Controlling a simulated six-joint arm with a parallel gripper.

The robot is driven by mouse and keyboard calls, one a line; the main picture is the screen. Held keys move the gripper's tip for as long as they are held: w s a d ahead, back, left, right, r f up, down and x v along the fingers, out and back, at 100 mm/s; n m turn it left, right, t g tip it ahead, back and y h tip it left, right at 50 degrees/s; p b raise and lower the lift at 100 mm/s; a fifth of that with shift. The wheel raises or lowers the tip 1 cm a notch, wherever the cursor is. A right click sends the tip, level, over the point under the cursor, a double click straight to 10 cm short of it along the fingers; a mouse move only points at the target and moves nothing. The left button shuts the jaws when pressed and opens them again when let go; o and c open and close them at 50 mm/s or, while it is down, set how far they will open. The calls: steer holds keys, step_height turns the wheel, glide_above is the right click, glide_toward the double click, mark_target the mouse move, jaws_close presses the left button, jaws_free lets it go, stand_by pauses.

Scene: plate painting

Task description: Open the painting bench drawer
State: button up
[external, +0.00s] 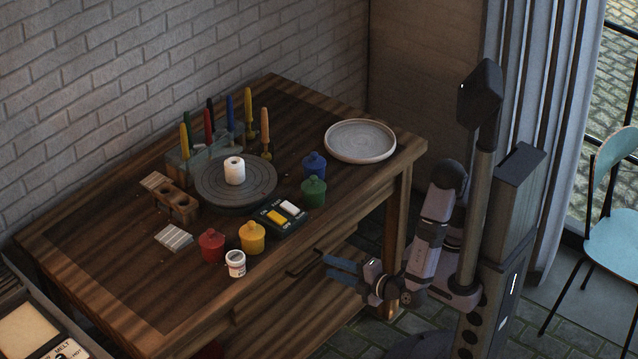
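The wooden painting bench (110,272) stands against the brick wall. Its drawer front (272,291) is on the side facing my arm and looks flush with the bench, so the drawer appears closed. A dark bar handle (304,263) sits on the drawer front. My gripper (327,267) has two blue fingers pointing left toward the handle, just to its right. The fingers are apart with a gap between them, and nothing shows in it. Whether the fingertips touch the handle cannot be told from this view.
On the bench are a turntable (207,193) with a white cylinder, a pale plate (360,141), a brush holder (180,167), several coloured jars and a button box (284,218). A bench leg (397,220) stands near my arm. A blue chair (612,235) is far right.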

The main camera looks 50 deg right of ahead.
steer(key=w+f, duration=0.4)
steer(key=w, duration=0.3)
steer(key=shift+f, duration=0.2)
stand_by(0.4)
steer(key=shift+w, duration=0.1)
jaws_close()
